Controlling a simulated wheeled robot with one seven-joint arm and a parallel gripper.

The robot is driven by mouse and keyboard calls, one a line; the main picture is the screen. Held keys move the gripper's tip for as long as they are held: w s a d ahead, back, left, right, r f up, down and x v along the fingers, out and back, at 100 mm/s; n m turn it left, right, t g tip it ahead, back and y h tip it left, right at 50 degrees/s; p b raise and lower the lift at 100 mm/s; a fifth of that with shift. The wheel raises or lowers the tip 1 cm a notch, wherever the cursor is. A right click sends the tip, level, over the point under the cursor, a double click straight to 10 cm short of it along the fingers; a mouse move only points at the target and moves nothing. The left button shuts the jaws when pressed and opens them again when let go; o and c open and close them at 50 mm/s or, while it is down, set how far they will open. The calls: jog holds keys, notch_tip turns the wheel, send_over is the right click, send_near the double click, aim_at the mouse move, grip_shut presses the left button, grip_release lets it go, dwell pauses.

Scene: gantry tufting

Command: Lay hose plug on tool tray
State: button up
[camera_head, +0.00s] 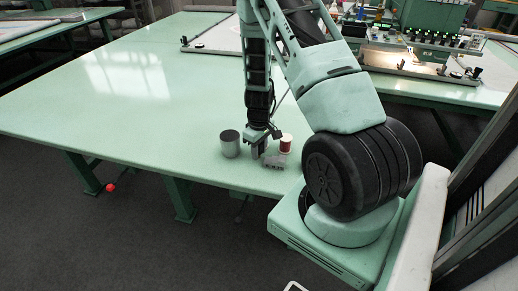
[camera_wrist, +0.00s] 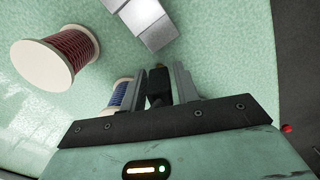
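My gripper (camera_head: 258,148) points down at the pale green table, close to its front edge. In the wrist view my gripper (camera_wrist: 160,88) has a small dark piece (camera_wrist: 159,84), perhaps the hose plug, between its two fingers. The piece seems to fill the gap, but I cannot tell whether the fingers press on it. In the head view the fingers hide it. A flat tray-like board (camera_head: 418,66) with tools and small parts lies on the table at the back right. I cannot tell whether this is the tool tray.
A blue spool (camera_wrist: 121,94) is close beside the fingers. The table's left side is clear. A red ball (camera_head: 111,187) hangs below the edge.

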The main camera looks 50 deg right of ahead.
grip_shut()
